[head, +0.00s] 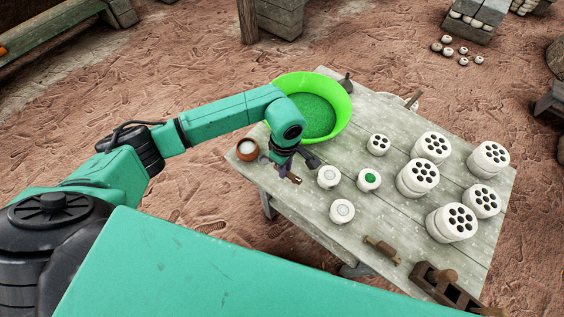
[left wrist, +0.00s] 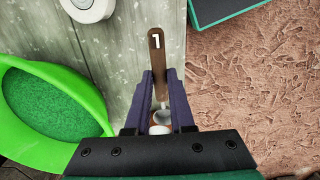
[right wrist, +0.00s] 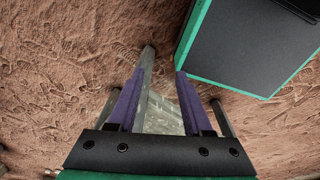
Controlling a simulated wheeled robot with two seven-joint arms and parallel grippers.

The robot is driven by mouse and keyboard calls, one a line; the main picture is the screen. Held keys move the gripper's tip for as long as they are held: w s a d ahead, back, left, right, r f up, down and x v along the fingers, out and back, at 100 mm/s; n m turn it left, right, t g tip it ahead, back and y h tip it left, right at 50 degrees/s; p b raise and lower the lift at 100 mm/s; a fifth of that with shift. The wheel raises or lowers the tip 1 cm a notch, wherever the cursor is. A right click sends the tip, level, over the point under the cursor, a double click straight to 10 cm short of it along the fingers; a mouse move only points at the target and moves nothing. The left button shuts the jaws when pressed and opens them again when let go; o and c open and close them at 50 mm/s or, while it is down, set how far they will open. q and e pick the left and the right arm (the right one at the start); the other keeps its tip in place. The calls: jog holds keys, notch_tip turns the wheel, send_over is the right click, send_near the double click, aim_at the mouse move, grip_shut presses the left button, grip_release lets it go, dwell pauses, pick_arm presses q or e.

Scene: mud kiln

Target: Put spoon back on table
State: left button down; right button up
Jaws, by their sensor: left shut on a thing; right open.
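My left gripper (head: 287,168) is shut on a spoon and holds it over the near-left edge of the table (head: 345,160). In the left wrist view the spoon (left wrist: 157,55) has a brown handle marked "1", which sticks out past the fingers (left wrist: 160,85). The spoon's lower end is partly hidden between the fingers. In the head view only the brown handle (head: 293,178) shows well. My right gripper (right wrist: 161,75) is open and empty in the right wrist view, with bare ground and weathered grey wood beyond it. It does not show in the head view.
A bright green bowl of green grains (head: 345,100) stands behind my left gripper. A small brown pot with white contents (head: 247,150) sits at the left corner. Several white cylinders with holes (head: 417,177) fill the right side. A wooden tool (head: 382,248) lies near the front edge.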

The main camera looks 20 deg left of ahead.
pick_arm(q)
notch_tip(320, 180, down, 6)
jog(key=b, duration=0.4)
jog(key=shift+a+f, duration=0.15)
jog(key=shift+f, duration=0.05)
jog(key=shift+f+b, duration=0.4)
jog(key=shift+f, duration=0.05)
pick_arm(e)
jog(key=f, duration=0.1)
jog(key=a+f, duration=0.1)
jog(key=f, duration=0.3)
jog(key=shift+w+a, duration=0.15)
jog(key=shift+a, duration=0.1)
jog(key=shift+d, duration=0.25)
pick_arm(q)
jog(key=shift+f, duration=0.15)
pick_arm(e)
jog(key=shift+f, duration=0.3)
pick_arm(q)
jog(key=shift+c, duration=0.7)
grip_release()
pick_arm(e)
jog(key=shift+a, duration=0.1)
pick_arm(q)
jog(key=shift+r+p, duration=1.5)
jog(key=shift+r, duration=1.6)
pick_arm(e)
notch_tip(320, 180, up, 3)
jog(key=shift+r, duration=0.2)
